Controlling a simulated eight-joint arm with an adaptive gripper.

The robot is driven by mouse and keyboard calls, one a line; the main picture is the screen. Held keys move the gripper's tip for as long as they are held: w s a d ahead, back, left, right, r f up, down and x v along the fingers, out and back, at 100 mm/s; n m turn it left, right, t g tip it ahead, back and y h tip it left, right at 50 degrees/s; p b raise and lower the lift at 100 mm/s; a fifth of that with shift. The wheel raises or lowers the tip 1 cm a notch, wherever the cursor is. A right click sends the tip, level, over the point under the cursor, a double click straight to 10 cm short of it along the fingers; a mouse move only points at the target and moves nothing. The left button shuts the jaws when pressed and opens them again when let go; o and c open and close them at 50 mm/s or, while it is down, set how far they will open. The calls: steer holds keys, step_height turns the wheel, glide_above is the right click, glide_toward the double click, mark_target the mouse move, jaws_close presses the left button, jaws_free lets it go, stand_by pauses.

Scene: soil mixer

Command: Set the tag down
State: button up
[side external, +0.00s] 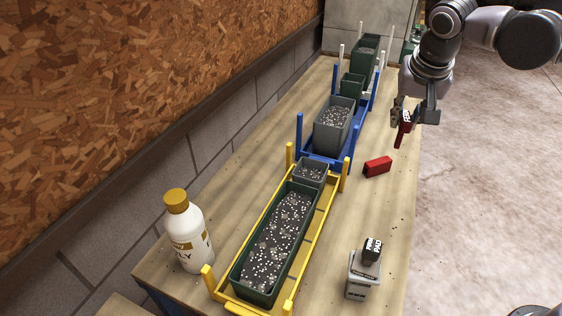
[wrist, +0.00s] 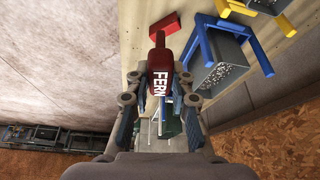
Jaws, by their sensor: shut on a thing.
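A dark red tag (side external: 405,128) with white lettering is held in my gripper (side external: 413,112), above the right edge of the table. In the wrist view the tag (wrist: 160,74) reads "FERN" and sits between the fingers of my gripper (wrist: 160,90), its narrow end pointing away from the wrist. The gripper is shut on the tag. The tag is apart from the table. A red block (side external: 377,167) lies on the table below and to the left of the tag; it also shows in the wrist view (wrist: 165,27).
A blue rack (side external: 299,133) holds a grey planter (side external: 332,138), and a yellow rack (side external: 318,240) holds planters of speckled soil. A white bottle (side external: 188,242) stands at front left. A grey container with a black block on top (side external: 371,252) stands at front right. Bare table (side external: 375,205) surrounds the red block.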

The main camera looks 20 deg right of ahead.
steer(key=w+a+n, duration=0.1)
steer(key=w+a, duration=1)
steer(key=w+a+f+n, duration=0.1)
steer(key=w+a+f, duration=0.1)
steer(key=w+a, duration=0.35)
steer(key=w+a+f, duration=0.2)
steer(key=a+f, duration=0.1)
steer(key=a, duration=0.5)
steer(key=shift+y, duration=0.4)
steer(key=shift+f, duration=4.7)
steer(key=shift+f, duration=0.1)
steer(key=o, duration=0.9)
steer(key=shift+c, duration=0.2)
